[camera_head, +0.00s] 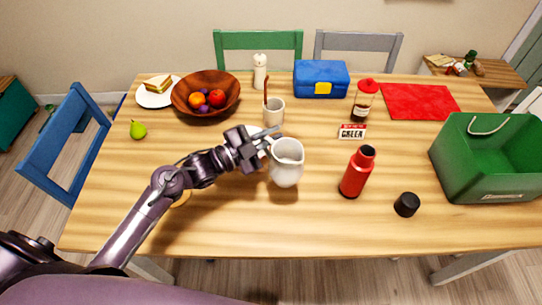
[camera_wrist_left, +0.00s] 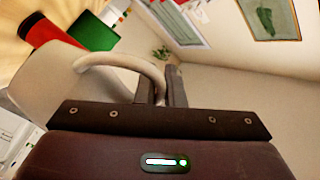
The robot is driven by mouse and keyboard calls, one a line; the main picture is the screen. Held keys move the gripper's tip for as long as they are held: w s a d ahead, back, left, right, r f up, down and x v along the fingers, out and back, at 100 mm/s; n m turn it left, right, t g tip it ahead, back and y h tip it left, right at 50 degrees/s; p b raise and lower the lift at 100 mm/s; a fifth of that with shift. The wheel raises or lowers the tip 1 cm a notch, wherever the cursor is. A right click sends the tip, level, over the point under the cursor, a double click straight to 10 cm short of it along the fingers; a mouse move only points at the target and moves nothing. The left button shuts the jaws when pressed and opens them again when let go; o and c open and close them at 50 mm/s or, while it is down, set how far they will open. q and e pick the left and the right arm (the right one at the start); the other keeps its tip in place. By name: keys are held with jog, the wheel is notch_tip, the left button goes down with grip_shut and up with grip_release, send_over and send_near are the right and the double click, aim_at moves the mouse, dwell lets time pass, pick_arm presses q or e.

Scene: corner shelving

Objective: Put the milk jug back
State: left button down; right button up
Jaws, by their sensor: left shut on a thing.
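The white milk jug (camera_head: 286,163) is near the middle of the wooden table in the head view, with its shadow on the table just below it. My left gripper (camera_head: 266,143) reaches in from the left and is shut on the jug's handle. In the left wrist view the jug's pale body (camera_wrist_left: 62,88) fills the left, and its curved handle (camera_wrist_left: 125,62) runs into the jaws (camera_wrist_left: 160,88). The jug looks roughly upright. I cannot tell whether its base touches the table. My right gripper is not in view.
A cream cup (camera_head: 273,112) stands just behind the jug. A red bottle (camera_head: 357,172) and black cap (camera_head: 407,204) are to its right, with a green crate (camera_head: 462,190) farther right. The front table is clear.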

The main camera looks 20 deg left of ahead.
aim_at(280, 159)
pick_arm(q)
jog(key=shift+f, duration=4.2)
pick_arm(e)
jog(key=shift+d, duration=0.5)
pick_arm(q)
jog(key=shift+f, duration=0.1)
jog(key=c, duration=1.5)
grip_release()
jog(key=shift+f, duration=0.1)
jog(key=shift+c, duration=0.2)
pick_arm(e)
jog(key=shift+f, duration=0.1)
